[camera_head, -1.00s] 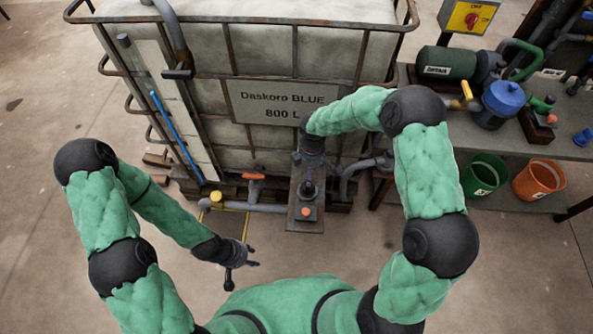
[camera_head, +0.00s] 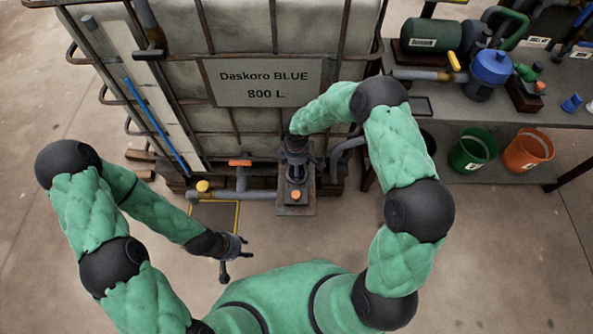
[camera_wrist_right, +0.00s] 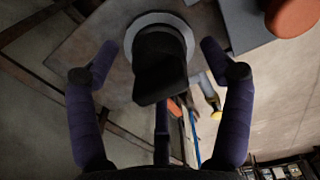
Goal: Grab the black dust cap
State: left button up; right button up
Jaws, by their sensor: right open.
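The black dust cap (camera_wrist_right: 160,62) sits on a pale grey ring on a grey plate in the right wrist view. In the head view it is a small dark shape (camera_head: 296,173) on the stand in front of the vat, just below my right gripper (camera_head: 297,160). In the right wrist view my right gripper (camera_wrist_right: 160,75) is open, with one purple-grey finger on each side of the cap and gaps between. The cap's far underside is hidden. My left gripper (camera_head: 236,258) is open and empty above the floor, left of the stand.
The caged vat (camera_head: 225,150) labelled Daskoro BLUE 800 L stands behind. An orange-handled valve pipe (camera_head: 240,178) runs left of the stand (camera_head: 297,208). At right are a bench (camera_head: 440,108), a green bucket (camera_head: 473,150) and an orange bucket (camera_head: 527,149).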

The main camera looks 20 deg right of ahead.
jog(key=shift+f, duration=0.1)
jog(key=c, duration=1.2)
